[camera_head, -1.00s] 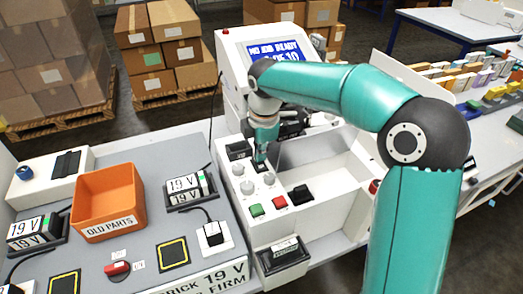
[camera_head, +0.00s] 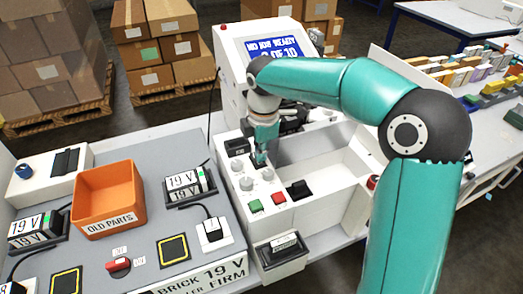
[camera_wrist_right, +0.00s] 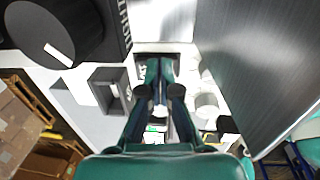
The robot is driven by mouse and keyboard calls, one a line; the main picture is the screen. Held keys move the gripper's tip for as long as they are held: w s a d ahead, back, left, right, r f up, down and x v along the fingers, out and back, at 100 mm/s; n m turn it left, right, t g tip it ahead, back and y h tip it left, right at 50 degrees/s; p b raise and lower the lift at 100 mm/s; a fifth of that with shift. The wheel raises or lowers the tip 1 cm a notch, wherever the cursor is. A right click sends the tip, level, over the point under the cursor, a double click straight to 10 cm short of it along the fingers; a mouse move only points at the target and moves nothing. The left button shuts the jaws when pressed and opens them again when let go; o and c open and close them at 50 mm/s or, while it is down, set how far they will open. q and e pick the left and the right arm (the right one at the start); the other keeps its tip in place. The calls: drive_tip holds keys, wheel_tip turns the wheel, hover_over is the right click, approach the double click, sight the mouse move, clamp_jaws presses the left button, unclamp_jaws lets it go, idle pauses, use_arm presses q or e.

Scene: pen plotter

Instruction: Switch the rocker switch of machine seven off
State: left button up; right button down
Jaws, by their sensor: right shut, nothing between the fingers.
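The white pen plotter (camera_head: 262,232) has a blue display at its back reading something like "JOB READY" and "OF 10". No machine number is legible. My right gripper (camera_head: 261,160) points down at its left control strip, fingers closed with nothing between them. In the right wrist view the gripper (camera_wrist_right: 159,68) has its fingertips at a small dark-edged opening in the white panel; the rocker switch there is mostly hidden, and I cannot tell its position or contact. A black switch (camera_head: 300,190) stands beside a red button (camera_head: 279,198) and a green button (camera_head: 255,206). My left gripper is out of view.
Grey knobs (camera_head: 246,183) sit close to my right gripper. A black panel module (camera_head: 237,147) is just left of it. An orange bin (camera_head: 107,222) and a charger with a 19 V label (camera_head: 186,181) occupy the left bench. Colored blocks (camera_head: 470,75) are at right.

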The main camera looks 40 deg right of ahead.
sight(260, 165)
drive_tip(key=shift+r+p, duration=0.4)
drive_tip(key=shift+r, duration=0.1)
drive_tip(key=r+p, duration=0.3)
drive_tip(key=shift+s+a+r, duration=0.1)
drive_tip(key=shift+s+r, duration=0.15)
drive_tip(key=shift+r, duration=0.15)
wheel_tip(260, 165, up, 9)
drive_tip(key=s, duration=0.1)
drive_tip(key=shift+s+a, duration=0.2)
drive_tip(key=shift+s, duration=0.1)
drive_tip(key=b, duration=0.1)
drive_tip(key=w+b, duration=0.1)
drive_tip(key=b, duration=0.1)
drive_tip(key=shift+w+a+r+t, duration=0.15)
drive_tip(key=shift+w+a+t, duration=0.1)
drive_tip(key=shift+w+t, duration=0.05)
